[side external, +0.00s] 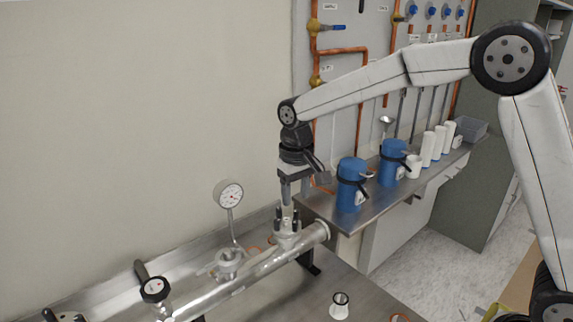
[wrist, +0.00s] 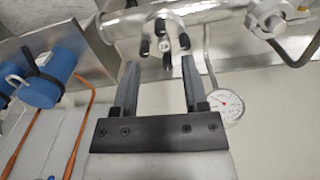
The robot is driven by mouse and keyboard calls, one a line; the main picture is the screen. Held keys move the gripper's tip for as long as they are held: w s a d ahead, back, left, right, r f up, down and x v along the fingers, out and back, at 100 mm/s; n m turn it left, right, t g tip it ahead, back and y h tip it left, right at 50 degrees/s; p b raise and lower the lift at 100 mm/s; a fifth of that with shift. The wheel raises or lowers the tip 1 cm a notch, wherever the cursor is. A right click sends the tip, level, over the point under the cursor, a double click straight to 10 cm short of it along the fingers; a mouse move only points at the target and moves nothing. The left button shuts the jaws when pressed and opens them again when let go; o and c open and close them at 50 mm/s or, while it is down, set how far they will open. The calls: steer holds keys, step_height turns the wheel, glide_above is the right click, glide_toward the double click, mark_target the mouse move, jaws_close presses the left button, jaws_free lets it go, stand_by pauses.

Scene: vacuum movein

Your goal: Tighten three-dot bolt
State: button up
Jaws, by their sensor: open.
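A flange (side external: 288,240) with several dark-capped bolts (side external: 281,213) stands upright on the silver pipe (side external: 240,283) in the side view. In the wrist view the black bolt caps (wrist: 160,27) ring the flange at the top centre. Dots on the caps are too small to read, so I cannot tell which bolt is the three-dot one. My gripper (side external: 287,198) points down just above the flange.
A pressure gauge (side external: 229,193) stands on the pipe left of the flange. A black-handled valve (side external: 154,289) is further left. Blue flasks (side external: 351,186) and white cups stand on the shelf at right.

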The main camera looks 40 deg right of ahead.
mark_target(295, 221)
steer(key=shift+n, duration=1.3)
steer(key=shift+f, duration=0.1)
steer(key=shift+f, duration=3.8)
jaws_close()
